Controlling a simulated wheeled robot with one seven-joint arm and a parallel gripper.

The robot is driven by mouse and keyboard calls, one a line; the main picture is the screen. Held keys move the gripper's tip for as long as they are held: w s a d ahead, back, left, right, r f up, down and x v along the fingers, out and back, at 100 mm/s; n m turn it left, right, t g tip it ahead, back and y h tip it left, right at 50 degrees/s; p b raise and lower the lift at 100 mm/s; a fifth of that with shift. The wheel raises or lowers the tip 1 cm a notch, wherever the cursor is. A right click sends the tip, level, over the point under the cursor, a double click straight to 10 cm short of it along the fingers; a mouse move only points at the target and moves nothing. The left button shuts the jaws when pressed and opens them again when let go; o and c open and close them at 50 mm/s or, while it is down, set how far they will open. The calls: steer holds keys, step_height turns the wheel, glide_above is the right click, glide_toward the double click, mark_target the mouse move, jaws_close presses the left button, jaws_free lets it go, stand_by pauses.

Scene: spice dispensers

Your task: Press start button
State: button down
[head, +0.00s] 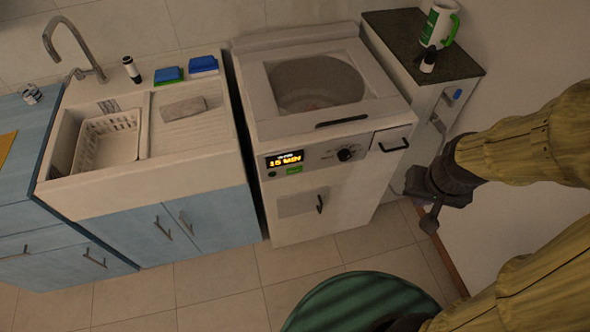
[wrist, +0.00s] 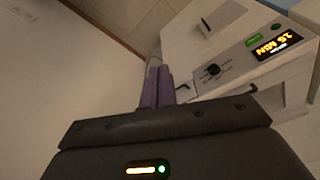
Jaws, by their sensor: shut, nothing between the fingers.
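The white top-loading washing machine (head: 330,190) stands in the middle of the head view. Its front panel has a lit display (head: 285,158) reading 15 MIN, a green button (head: 294,170) below the display and a dark knob (head: 346,154) to its right. A small round dark green spot (head: 272,174) lies left of the button. In the wrist view the panel is turned round, with the green button (wrist: 252,41) at upper right. My gripper (head: 430,223) is right of the machine, apart from the button. Its purple fingers (wrist: 158,84) are shut and empty.
A sink unit (head: 170,225) with a white basket (head: 107,143) and sponges stands left of the machine. A dark-topped cabinet (head: 400,40) with a mug (head: 438,24) stands right. Open tiled floor (head: 215,285) lies in front. A pale wall (wrist: 60,65) is close beside my gripper.

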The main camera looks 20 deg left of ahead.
mark_target(294, 170)
steer(key=w+a+f+n+t+h+b, duration=0.1)
steer(key=w+a+f+t+b, duration=0.2)
steer(key=w+a+f+b, duration=0.5)
steer(key=w+a+f+n+t+b, duration=0.15)
steer(key=w+a+f, duration=0.35)
steer(key=a+f, duration=0.65)
steer(key=s+a+f+n+t+h+b, duration=0.3)
steer(key=s+a+f+t+b, duration=0.3)
steer(key=f+t, duration=0.4)
steer(key=shift+a+n+t+h+b, duration=0.3)
steer(key=shift+a+n+t+b, duration=0.15)
steer(key=shift+a+n+b, duration=0.3)
steer(key=shift+d+f, duration=0.1)
steer(key=shift+d, duration=0.1)
steer(key=w+a+b, duration=0.2)
steer(key=w+a, duration=0.2)
steer(key=w, duration=0.3)
steer(key=shift+w+a, duration=0.2)
steer(key=shift+a, duration=0.2)
